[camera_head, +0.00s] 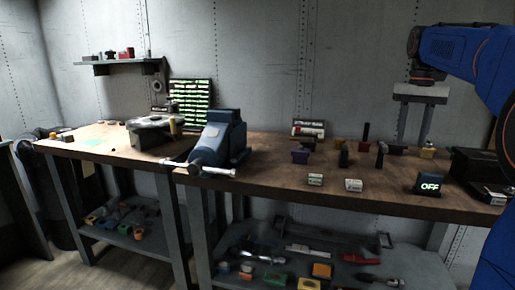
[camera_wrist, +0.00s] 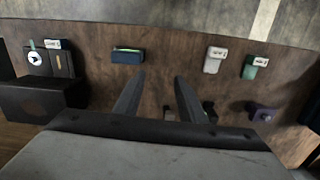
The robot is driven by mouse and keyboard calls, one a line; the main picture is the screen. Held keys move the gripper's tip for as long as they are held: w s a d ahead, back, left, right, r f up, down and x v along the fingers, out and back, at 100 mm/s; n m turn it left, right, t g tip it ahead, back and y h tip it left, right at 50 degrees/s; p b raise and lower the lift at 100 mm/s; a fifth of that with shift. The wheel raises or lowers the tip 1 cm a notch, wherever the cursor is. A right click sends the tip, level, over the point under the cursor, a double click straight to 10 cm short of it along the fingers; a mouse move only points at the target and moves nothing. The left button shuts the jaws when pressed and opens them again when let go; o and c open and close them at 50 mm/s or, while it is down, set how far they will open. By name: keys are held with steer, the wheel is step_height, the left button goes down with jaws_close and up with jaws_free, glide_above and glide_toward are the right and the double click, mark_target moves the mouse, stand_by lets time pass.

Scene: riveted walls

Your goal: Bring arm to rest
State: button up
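My blue arm (camera_head: 462,50) reaches in from the right edge in the head view. My gripper (camera_head: 412,138) hangs over the right part of the wooden workbench (camera_head: 290,192), its two grey fingers pointing down. In the wrist view the fingers of my gripper (camera_wrist: 159,78) stand apart with bare wood showing between the tips. Nothing is held. How far the fingertips are above the bench is hard to tell.
A purple block (camera_wrist: 263,111) shows in the wrist view. A blue vise (camera_head: 222,140) stands mid-bench.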

steer(key=s+a+f+n+t, duration=0.1)
steer(key=s+a+f, duration=0.35)
steer(key=s, duration=0.25)
steer(key=s+a+f+n+t, duration=0.1)
steer(key=s+a+f, duration=0.35)
steer(key=s, duration=0.35)
steer(key=s+a+f+n+t, duration=0.1)
steer(key=s+a+f, duration=0.2)
steer(key=s+f, duration=0.4)
steer(key=s+a+f+t, duration=0.2)
steer(key=s+a+f, duration=0.1)
steer(key=s+f, duration=0.5)
step_height(320, 180, down, 2)
steer(key=shift+f+n, duration=0.2)
steer(key=shift+n, duration=0.2)
steer(key=shift+a, duration=0.1)
